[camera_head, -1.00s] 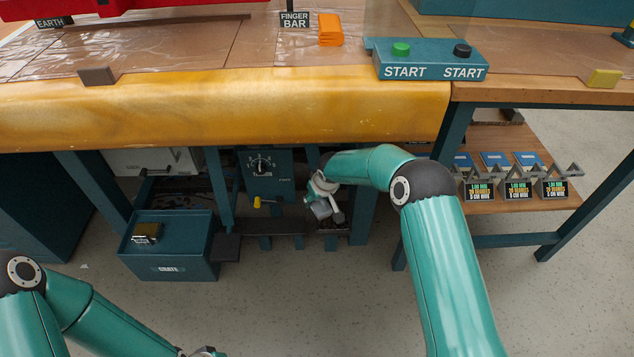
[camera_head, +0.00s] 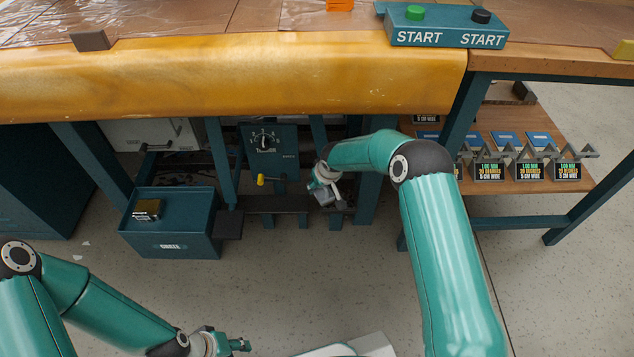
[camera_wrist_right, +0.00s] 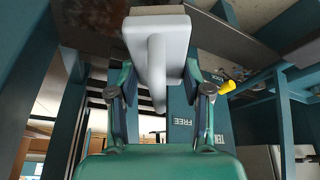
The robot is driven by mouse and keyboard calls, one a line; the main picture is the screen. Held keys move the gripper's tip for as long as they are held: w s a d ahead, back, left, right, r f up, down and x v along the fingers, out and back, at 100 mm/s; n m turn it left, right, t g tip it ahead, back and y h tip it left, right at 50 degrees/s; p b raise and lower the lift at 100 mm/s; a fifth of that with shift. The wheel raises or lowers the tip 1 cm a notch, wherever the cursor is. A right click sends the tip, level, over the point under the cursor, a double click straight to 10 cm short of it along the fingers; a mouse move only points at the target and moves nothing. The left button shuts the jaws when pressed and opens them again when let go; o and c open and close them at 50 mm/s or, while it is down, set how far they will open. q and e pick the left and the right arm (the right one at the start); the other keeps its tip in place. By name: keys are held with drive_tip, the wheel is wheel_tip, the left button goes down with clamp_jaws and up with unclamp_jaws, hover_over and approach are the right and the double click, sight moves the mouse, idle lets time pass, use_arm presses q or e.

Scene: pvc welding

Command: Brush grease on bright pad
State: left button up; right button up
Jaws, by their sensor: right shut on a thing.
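My right gripper (camera_head: 330,192) is under the bench, in front of the dark frame there. In the right wrist view it is shut on a pale grey brush-like tool (camera_wrist_right: 158,52) with a wide flat head and a narrower handle. The tool's head is close to a dark, worn metal surface (camera_wrist_right: 215,35); I cannot tell whether they touch. I cannot pick out a bright pad for certain. My left gripper (camera_head: 232,345) is low in the head view, apart from everything; its fingers are too small to judge.
A dial panel (camera_head: 268,150) and yellow knob (camera_head: 262,179) are beside my right gripper. The padded yellow bench edge (camera_head: 220,75) overhangs. Bench legs (camera_head: 372,195) stand close.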

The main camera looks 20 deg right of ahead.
drive_tip(key=shift+f+b, duration=0.95)
idle(0.6)
